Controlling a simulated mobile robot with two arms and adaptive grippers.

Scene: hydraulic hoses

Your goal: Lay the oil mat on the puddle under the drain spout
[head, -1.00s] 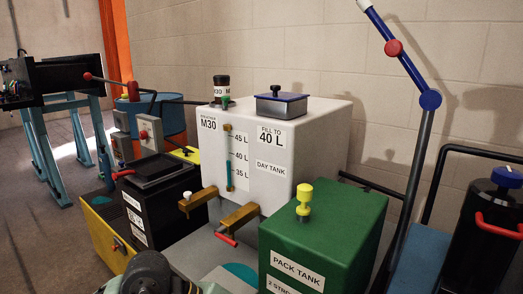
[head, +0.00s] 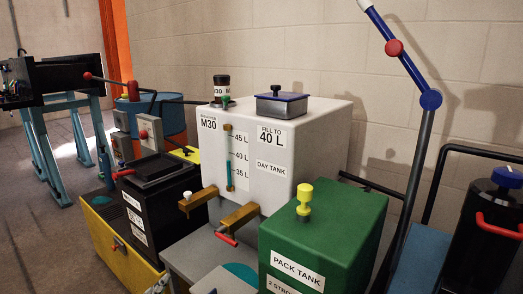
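The white day tank (head: 318,140) stands in the middle of the head view. A brass drain spout (head: 238,217) with a red handle sticks out low on its front. A second brass spout (head: 203,197) with a white knob is to its left. Below the red-handled spout, a flat teal patch (head: 243,271), the same colour as the oil in the sight tube, lies on the grey surface; it looks like the puddle. The green pack tank hides part of its right side. Neither gripper can be made out; only small grey bits show at the bottom edge.
The green pack tank (head: 330,225) with a yellow cap stands close on the right of the patch. A black box (head: 158,195) on a yellow base is on the left. A jointed blue and white arm (head: 400,60) rises at the right.

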